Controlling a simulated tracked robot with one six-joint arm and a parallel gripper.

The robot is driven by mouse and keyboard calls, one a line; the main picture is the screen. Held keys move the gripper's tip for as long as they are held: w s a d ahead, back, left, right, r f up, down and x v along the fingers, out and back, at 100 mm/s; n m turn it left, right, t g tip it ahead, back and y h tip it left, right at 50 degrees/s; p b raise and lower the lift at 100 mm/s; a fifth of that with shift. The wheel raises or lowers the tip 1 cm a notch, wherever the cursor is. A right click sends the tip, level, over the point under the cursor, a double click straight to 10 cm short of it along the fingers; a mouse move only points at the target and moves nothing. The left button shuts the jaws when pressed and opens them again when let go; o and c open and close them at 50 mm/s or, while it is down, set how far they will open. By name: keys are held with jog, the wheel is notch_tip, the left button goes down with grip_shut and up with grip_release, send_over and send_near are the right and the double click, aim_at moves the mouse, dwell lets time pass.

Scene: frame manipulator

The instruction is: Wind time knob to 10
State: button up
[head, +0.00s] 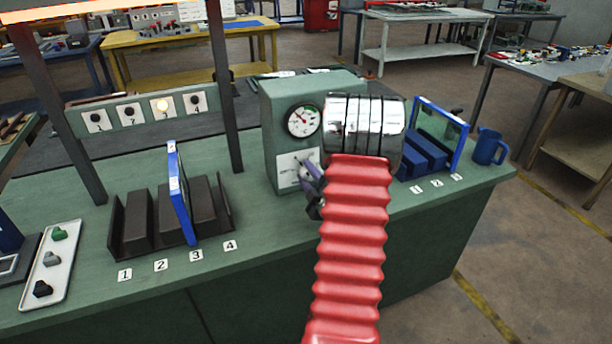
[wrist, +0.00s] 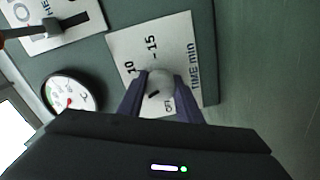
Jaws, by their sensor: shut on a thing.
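The time knob (wrist: 160,84) is a small pale round knob on a white plate (wrist: 185,40) marked "TIME min", with 10, 15 and OFF around it. A short dark mark shows at the knob's lower left in the wrist view; the exact setting is hard to tell. My gripper (wrist: 163,80) has its two purple-grey fingers closed on opposite sides of the knob. In the head view my gripper (head: 310,183) is at the plate (head: 288,168) on the front of the green box (head: 275,130); the knob is mostly hidden there.
A round gauge (head: 303,120) sits above the time plate. Another plate with a dark lever (wrist: 50,27) is near it in the wrist view. A dark slotted rack (head: 140,222) stands left, a blue frame (head: 440,135) and blue mug (head: 490,147) right.

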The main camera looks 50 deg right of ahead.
jog(key=m, duration=0.5)
jog(key=shift+f+m, duration=0.2)
jog(key=shift+m, duration=0.2)
jog(key=m, duration=0.4)
jog(key=shift+f+m, duration=0.15)
jog(key=shift+m, duration=0.15)
jog(key=o, duration=0.7)
jog(key=shift+c, duration=0.2)
jog(key=o, duration=0.4)
jog(key=shift+r, duration=0.2)
jog(key=v, duration=1.4)
jog(key=shift+f, duration=0.1)
